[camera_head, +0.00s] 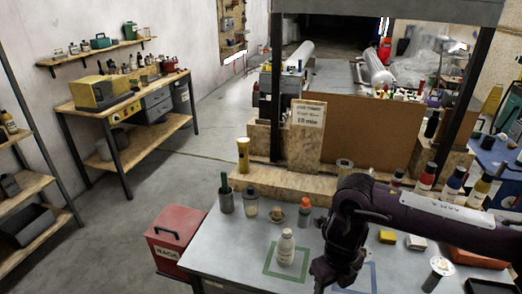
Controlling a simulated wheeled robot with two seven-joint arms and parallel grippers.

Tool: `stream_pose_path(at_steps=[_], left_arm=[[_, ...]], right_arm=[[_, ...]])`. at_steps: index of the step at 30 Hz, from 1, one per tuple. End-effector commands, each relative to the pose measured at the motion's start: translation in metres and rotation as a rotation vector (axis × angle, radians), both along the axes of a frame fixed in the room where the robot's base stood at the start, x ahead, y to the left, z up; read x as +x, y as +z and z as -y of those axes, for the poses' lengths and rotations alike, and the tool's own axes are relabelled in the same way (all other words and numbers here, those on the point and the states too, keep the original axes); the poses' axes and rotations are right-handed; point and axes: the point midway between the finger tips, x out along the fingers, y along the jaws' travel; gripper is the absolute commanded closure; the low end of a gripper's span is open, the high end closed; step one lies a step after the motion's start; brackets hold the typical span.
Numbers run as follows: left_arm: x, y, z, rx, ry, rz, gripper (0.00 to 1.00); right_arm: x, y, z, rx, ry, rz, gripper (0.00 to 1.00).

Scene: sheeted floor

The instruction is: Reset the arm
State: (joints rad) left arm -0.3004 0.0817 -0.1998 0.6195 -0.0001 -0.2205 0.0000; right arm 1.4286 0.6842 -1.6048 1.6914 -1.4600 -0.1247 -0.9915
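My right arm comes in from the right edge and bends down over the grey table (215,250). Its gripper (332,274) hangs over the front of the table, close to the right of a white bottle (286,248). Its fingers are dark and small, so I cannot tell whether they are open or shut. I see nothing clearly held in it. The bottle stands upright inside a green taped square (271,271). A blue taped outline (372,282) lies partly hidden behind the gripper. My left gripper is not in view.
Small containers, including an orange-capped bottle (305,210), stand along the table's back. A yellow block (387,237) and several bottles are near my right arm. A red bin (176,235) stands left of the table. The floor farther left is clear up to a wooden workbench (120,105).

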Motion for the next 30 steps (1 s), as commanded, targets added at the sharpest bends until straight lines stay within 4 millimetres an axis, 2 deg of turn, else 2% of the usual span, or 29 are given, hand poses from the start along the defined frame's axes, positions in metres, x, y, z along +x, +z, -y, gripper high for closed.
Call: stream_pose_path(at_steps=[1,11,20,23,26,29,30], left_arm=[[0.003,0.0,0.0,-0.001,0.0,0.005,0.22],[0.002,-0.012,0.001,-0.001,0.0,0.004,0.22],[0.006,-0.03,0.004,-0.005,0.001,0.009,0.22],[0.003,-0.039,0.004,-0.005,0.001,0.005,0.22],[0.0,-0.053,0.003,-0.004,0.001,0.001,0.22],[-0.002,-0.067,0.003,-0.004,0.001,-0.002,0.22],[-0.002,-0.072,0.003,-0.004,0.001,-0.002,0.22]], right_arm=[[0.0,0.0,0.0,0.0,0.0,0.0,0.49],[0.011,-0.034,-0.047,0.156,-0.14,-0.01,0.49],[0.029,-0.083,-0.111,0.395,-0.417,-0.059,0.49],[0.038,-0.109,-0.135,0.504,-0.58,-0.096,0.49],[0.051,-0.147,-0.157,0.629,-0.822,-0.157,0.49],[0.063,-0.199,-0.165,0.744,-1.142,-0.234,0.49],[0.065,-0.223,-0.162,0.778,-1.278,-0.265,0.49]])
